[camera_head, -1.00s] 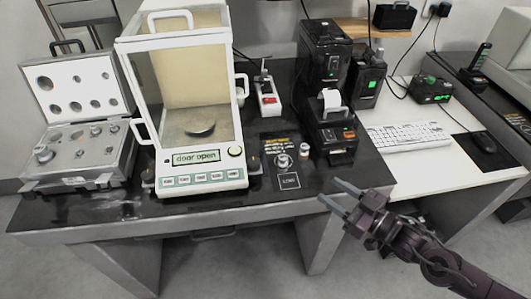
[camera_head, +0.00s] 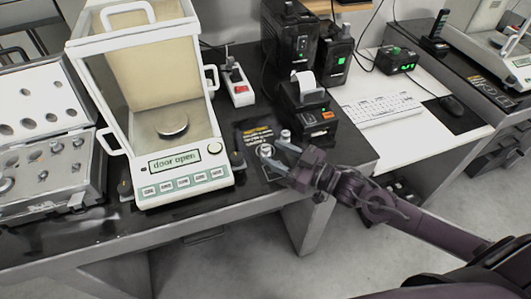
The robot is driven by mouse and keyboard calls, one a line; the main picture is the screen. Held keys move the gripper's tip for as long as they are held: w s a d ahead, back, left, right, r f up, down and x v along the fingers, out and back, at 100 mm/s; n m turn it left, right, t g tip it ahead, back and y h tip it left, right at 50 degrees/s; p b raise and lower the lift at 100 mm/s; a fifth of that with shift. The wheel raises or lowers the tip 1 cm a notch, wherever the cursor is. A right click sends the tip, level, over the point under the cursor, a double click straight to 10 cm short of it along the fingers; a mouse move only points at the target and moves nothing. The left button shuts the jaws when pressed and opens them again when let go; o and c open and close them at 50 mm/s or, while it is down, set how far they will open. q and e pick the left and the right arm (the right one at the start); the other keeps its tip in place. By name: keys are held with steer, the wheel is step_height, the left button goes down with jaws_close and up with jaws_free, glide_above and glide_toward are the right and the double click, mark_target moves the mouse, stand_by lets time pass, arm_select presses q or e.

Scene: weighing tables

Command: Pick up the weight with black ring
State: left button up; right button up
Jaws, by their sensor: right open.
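A small silver weight (camera_head: 265,149) stands on the dark printed mat (camera_head: 254,134) at the right part of the table. A second small pale piece (camera_head: 285,135) stands just behind it to the right. I cannot make out a black ring on either. My right gripper (camera_head: 273,152) is open and empty, with its fingertips close to the silver weight and partly over the mat in the picture. I cannot tell whether they touch it. My left gripper is not in view.
A balance (camera_head: 188,178) reading "door open" stands left of the mat, with a round pan (camera_head: 172,123) inside. An open case of several weights (camera_head: 50,166) is at far left. A black printer (camera_head: 305,108) stands close behind the mat.

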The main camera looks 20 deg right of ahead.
steer(key=shift+w+a, duration=0.45)
steer(key=shift+w, duration=0.05)
steer(key=shift+c, duration=0.3)
steer(key=c, duration=1)
steer(key=shift+r, duration=0.1)
